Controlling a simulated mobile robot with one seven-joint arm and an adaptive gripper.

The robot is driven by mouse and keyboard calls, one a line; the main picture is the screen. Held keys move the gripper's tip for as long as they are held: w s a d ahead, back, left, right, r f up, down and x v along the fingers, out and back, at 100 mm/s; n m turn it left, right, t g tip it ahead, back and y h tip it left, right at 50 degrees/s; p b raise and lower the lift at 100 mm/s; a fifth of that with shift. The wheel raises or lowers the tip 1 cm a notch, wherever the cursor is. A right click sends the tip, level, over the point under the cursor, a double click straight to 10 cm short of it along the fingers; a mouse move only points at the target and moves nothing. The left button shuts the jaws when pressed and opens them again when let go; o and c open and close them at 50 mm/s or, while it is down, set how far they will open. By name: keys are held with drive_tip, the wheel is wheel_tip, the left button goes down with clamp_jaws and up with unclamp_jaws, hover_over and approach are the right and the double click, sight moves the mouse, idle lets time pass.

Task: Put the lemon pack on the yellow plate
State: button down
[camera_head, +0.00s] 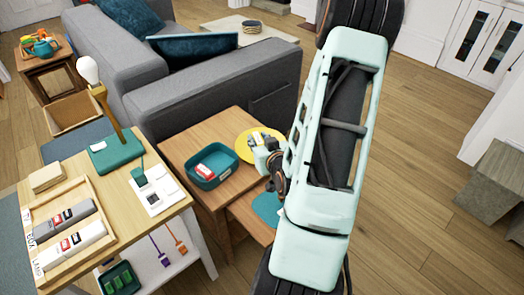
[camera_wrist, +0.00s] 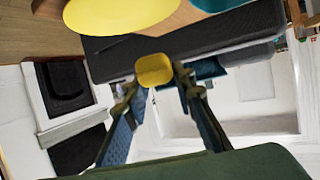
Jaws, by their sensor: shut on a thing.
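My gripper (camera_wrist: 152,78) is shut on the lemon pack (camera_wrist: 153,70), a small yellow block with rounded corners, held between the fingertips. The yellow plate (camera_wrist: 120,14) shows at the top of the wrist view, apart from the pack in the picture. Its visible part is bare there. In the head view the yellow plate (camera_head: 243,141) lies on the wooden side table (camera_head: 196,138), and my gripper (camera_head: 262,143) is over its right side. My arm and gripper cover part of the plate, and the height above it is hard to tell.
A teal tray (camera_head: 229,157) with a red and white pack (camera_head: 214,172) stands left of the plate. A grey sofa (camera_head: 215,95) stands behind the table. At left, a desk holds a lamp (camera_head: 105,105) and a wooden tray (camera_head: 45,257). Open floor lies at right.

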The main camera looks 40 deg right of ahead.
sight(260, 135)
drive_tip(key=w+d+f, duration=0.2)
drive_tip(key=shift+w+d, duration=0.3)
drive_tip(key=shift+w, duration=0.1)
drive_tip(key=w+d+f, duration=0.1)
drive_tip(key=w+d+f+b, duration=0.1)
drive_tip(key=f, duration=0.1)
drive_tip(key=w+d+f+b, duration=0.1)
drive_tip(key=w+f, duration=0.1)
drive_tip(key=shift+d+f, duration=0.25)
drive_tip(key=shift+d, duration=0.05)
drive_tip(key=shift+w+d+f+b, duration=0.1)
drive_tip(key=shift+f+b, duration=0.25)
drive_tip(key=shift+f, duration=0.55)
drive_tip(key=shift+w+d+f+b, duration=0.1)
drive_tip(key=shift+f+b, duration=0.25)
drive_tip(key=shift+f, duration=0.55)
drive_tip(key=shift+f, duration=0.1)
drive_tip(key=shift+f, duration=0.15)
drive_tip(key=c, duration=1.6)
unclamp_jaws()
drive_tip(key=shift+r, duration=0.2)
